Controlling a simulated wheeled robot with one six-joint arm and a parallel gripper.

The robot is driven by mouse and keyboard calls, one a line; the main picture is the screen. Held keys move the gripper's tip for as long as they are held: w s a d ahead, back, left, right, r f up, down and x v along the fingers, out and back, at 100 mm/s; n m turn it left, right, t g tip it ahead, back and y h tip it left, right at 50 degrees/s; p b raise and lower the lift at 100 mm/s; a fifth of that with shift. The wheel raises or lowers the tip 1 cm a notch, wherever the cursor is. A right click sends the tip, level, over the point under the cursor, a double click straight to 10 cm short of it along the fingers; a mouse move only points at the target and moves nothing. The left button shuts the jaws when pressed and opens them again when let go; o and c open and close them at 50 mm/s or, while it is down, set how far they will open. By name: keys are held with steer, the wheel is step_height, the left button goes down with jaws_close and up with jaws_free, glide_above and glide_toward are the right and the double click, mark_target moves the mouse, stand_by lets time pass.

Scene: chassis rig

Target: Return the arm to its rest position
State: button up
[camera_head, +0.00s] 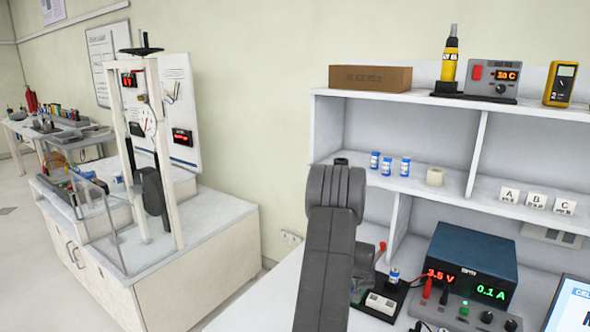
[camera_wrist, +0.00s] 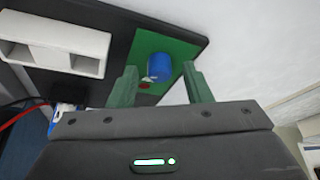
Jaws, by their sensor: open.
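My arm (camera_head: 330,255) rises in the lower middle of the head view, dark grey, bent at its top joint in front of the shelf unit. My gripper (camera_wrist: 159,69) shows in the wrist view with its two green fingers spread apart. A blue cylinder (camera_wrist: 160,66) stands on a green patch of a black board (camera_wrist: 122,20), seen between the fingertips with a gap on each side. It looks like the small blue-and-white cell (camera_head: 393,277) right of my arm in the head view.
A white block (camera_wrist: 55,42) sits on the board, with a red-knobbed lever (camera_head: 381,249) nearby. A power supply (camera_head: 465,265) stands to the right. The shelf (camera_head: 455,185) above holds several blue cells and lettered blocks. A test stand (camera_head: 150,150) is at left.

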steer(key=b+v, duration=0.1)
steer(key=v, duration=1.2)
steer(key=p+x, duration=0.1)
steer(key=x, duration=1.2)
steer(key=shift+m+p, duration=0.5)
steer(key=shift+p, duration=0.15)
steer(key=shift+f+m+h, duration=0.1)
steer(key=shift+m+h, duration=0.3)
steer(key=shift+m, duration=0.3)
